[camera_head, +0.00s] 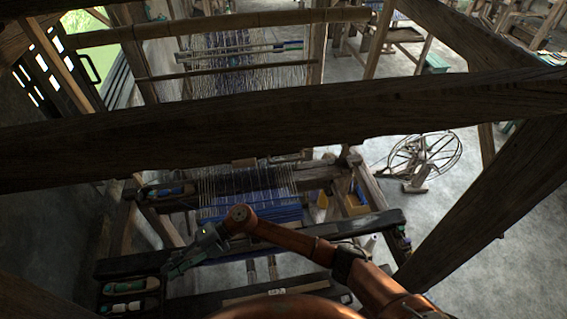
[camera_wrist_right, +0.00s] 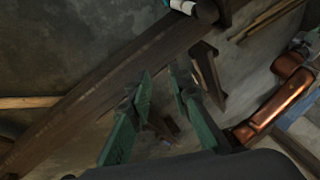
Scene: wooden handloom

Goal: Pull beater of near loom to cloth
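The near loom's warp (camera_head: 245,182) and blue cloth (camera_head: 262,214) show below the large crossing beam in the head view. A dark wooden bar crosses the warp behind the cloth and looks like the beater (camera_head: 322,173); a shuttle lies at its left end. My right gripper (camera_head: 180,264) is left of the cloth, over a nearer dark bar (camera_head: 345,228). In the right wrist view its green fingers (camera_wrist_right: 160,78) are apart with nothing between them. A long dark wooden bar (camera_wrist_right: 110,85) runs diagonally behind them; contact cannot be told. My left gripper is out of view.
A thick beam (camera_head: 420,105) crosses the head view and hides part of the loom. Shuttles (camera_head: 130,286) lie in slots at lower left. A spinning wheel (camera_head: 425,158) stands on the floor at right. Another warp (camera_head: 230,75) shows beyond the beam.

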